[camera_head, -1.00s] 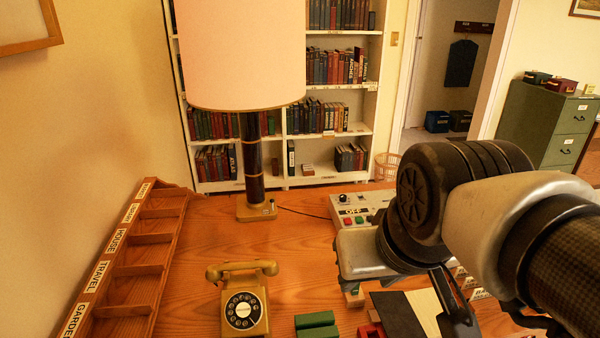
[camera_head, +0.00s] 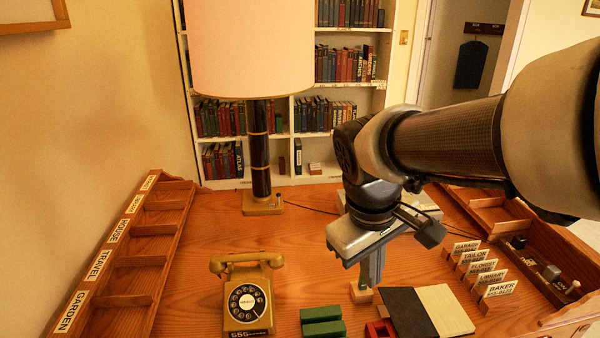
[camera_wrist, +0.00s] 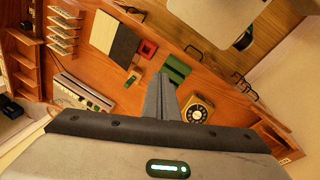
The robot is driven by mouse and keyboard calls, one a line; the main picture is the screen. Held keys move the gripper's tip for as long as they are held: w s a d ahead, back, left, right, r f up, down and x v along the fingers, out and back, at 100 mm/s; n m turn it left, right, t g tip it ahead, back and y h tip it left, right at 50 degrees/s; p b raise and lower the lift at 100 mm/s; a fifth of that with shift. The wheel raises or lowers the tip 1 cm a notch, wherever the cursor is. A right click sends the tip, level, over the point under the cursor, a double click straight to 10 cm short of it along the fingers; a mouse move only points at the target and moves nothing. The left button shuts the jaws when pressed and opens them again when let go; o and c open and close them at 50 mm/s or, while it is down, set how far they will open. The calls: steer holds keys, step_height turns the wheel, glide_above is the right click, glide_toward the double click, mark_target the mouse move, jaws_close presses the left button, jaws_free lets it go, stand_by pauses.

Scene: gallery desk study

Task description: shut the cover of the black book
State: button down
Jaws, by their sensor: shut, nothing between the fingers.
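The black book lies open on the desk in the head view, its black cover (camera_head: 408,312) flat at left and its cream pages (camera_head: 446,309) at right. The wrist view also shows the black cover (camera_wrist: 124,45) beside the pages (camera_wrist: 104,32). My gripper (camera_head: 371,278) points down just left of and behind the cover, its fingers together and empty. In the wrist view the shut fingers (camera_wrist: 161,82) stand apart from the book. I cannot tell how high the fingertips are above the desk.
Near the gripper are a small wooden block (camera_head: 361,293), a red tray (camera_head: 380,328) and green blocks (camera_head: 322,328). A telephone (camera_head: 247,300) stands left. Labelled cards (camera_head: 484,267) stand right of the book. A lamp (camera_head: 260,160) rises behind. Bare desk (camera_head: 310,265) lies left of my gripper.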

steer(key=w+f+n+h+b, duration=0.3)
steer(key=w+f+n, duration=0.1)
steer(key=f, duration=0.5)
steer(key=w+f+n+g+h+b, duration=0.1)
steer(key=w+f+n+h+b, duration=0.2)
steer(key=f, duration=0.7)
steer(key=w+f+n+h+b, duration=0.4)
steer(key=w+f+n, duration=0.2)
steer(key=w+f, duration=0.2)
steer(key=shift+a+f+g, duration=0.2)
steer(key=shift+f+g, duration=0.1)
steer(key=shift+f, duration=0.7)
steer(key=shift+w+d+f+n, duration=0.1)
steer(key=shift+f+n, duration=0.15)
steer(key=shift+n, duration=0.05)
steer(key=shift+d+f+b, duration=0.15)
steer(key=shift+d+b, duration=0.15)
steer(key=b+x, duration=0.1)
steer(key=x, duration=0.7)
steer(key=shift+d+f, duration=0.2)
steer(key=shift+d, duration=0.35)
steer(key=shift+r, duration=0.1)
